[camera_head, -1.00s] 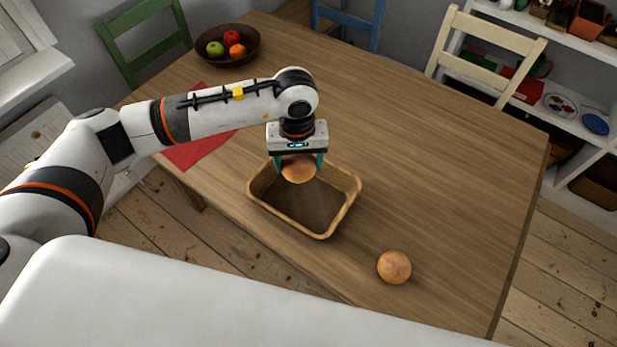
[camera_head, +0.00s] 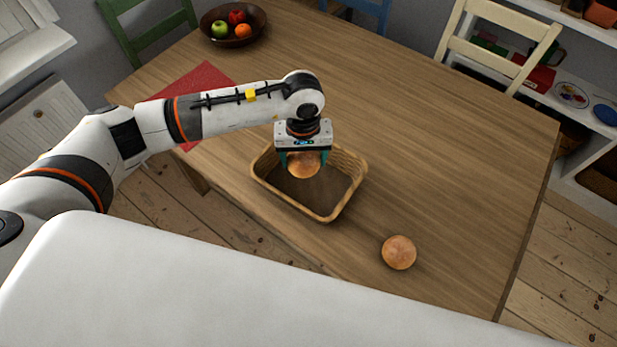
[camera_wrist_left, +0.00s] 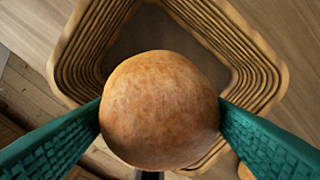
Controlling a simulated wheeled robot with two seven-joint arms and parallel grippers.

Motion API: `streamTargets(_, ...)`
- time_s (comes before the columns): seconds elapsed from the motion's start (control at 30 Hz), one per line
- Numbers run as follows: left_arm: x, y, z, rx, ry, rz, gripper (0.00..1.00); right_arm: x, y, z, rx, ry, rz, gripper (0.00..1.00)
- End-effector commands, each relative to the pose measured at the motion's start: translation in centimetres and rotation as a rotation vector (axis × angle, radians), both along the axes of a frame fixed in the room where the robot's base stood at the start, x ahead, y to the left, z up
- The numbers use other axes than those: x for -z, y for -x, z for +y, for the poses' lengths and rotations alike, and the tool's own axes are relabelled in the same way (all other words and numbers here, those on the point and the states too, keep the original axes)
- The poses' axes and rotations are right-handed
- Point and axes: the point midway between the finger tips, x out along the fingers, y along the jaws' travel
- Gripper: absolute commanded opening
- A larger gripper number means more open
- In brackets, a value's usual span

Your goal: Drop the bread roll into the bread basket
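My left gripper (camera_head: 303,162) is shut on a round brown bread roll (camera_head: 304,166), with one teal finger on each side of it. In the left wrist view the roll (camera_wrist_left: 159,110) fills the middle between both fingers and covers part of the basket. The rectangular bread basket (camera_head: 330,215) stands on the wooden table, and its wall (camera_wrist_left: 70,62) shows around the roll in the left wrist view. The held roll is over the basket's opening, toward its far side. A second roll (camera_head: 399,252) lies on the table right of the basket. My right gripper is not in view.
A dark bowl of fruit (camera_head: 246,37) stands at the back left, near a red cloth (camera_head: 200,88). Chairs stand behind the table, with white shelves at the right.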

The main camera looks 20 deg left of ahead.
Motion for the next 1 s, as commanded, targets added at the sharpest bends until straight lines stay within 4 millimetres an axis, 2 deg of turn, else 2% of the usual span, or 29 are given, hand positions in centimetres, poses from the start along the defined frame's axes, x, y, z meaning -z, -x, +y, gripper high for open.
streamTargets(0.03, 0.0, 0.0, 0.0, 0.0, 0.0, 0.0, 0.8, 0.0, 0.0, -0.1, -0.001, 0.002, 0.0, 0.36)
streamTargets(0.1, 0.0, 0.0, 0.0, 0.0, 0.0, 0.0, 0.92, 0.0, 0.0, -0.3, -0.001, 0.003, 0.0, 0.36)
streamTargets(0.13, 0.0, 0.0, 0.0, 0.0, 0.0, 0.0, 0.94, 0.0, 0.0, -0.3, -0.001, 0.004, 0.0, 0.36)
streamTargets(0.4, -0.1, 0.0, 0.0, 0.0, 0.0, 0.0, 0.94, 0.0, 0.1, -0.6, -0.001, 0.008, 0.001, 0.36)
streamTargets(0.53, -1.0, -0.1, 0.0, 0.0, 0.0, -0.002, 0.94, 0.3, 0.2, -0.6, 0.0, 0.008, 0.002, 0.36)
streamTargets(1.0, -10.1, -0.1, 0.0, 0.0, 0.0, -0.004, 0.94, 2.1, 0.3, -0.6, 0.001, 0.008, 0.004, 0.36)
